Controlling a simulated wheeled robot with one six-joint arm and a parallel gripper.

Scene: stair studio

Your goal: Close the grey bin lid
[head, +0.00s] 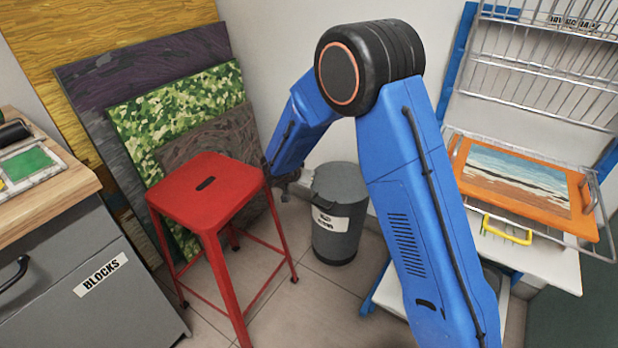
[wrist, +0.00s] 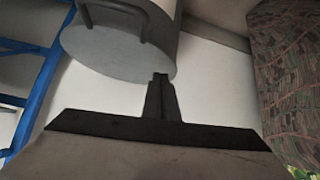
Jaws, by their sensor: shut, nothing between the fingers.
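The grey bin (head: 336,240) stands upright on the floor by the wall, with a white label on its front. Its grey lid (head: 342,182) lies over the bin's mouth and looks shut, with no open gap visible. In the wrist view the lid (wrist: 112,52) is a round grey disc with a dark handle. My gripper (wrist: 160,77) is shut and empty, with its fingertips near the lid's edge in that view; I cannot tell whether they touch. In the head view my gripper is small and dark, left of the bin, partly hidden behind my arm and the stool.
A red stool (head: 205,190) stands left of the bin. Several panels (head: 175,115) lean on the wall behind it. A grey cabinet (head: 90,290) is at the far left. A wire rack with an orange-framed picture (head: 515,180) is at the right. Some floor before the bin is clear.

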